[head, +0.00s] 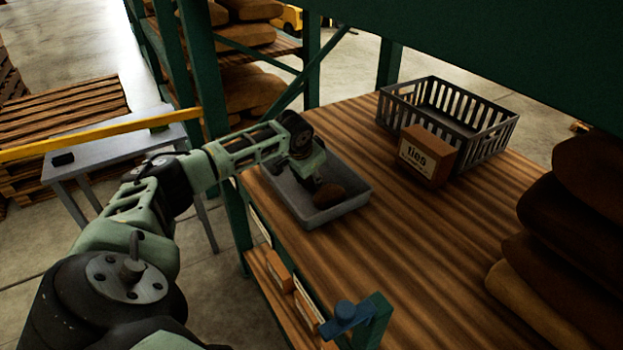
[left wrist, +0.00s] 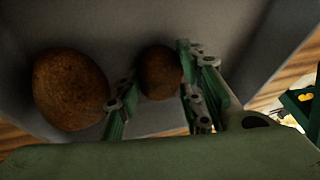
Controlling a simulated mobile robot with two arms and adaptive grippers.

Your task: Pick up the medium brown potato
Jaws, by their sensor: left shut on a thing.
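My left gripper (head: 318,178) reaches down into a shallow grey tray (head: 350,201) on the wooden bench. In the left wrist view, my left gripper (left wrist: 158,95) is shut on a brown potato (left wrist: 160,72), with one finger on each side of it. A second brown potato (left wrist: 70,88), which looks larger there, lies to the left of the fingers, outside them. In the head view one brown potato (head: 329,196) shows by the fingertips; I cannot tell which of the two it is. My right gripper is not in view.
A dark slatted crate (head: 493,138) stands at the back of the bench, with a brown box marked "ties" (head: 428,157) in front of it. Brown sacks (head: 560,255) are stacked at the right. A blue-topped green fixture (head: 350,316) is at the front edge. The middle of the bench is clear.

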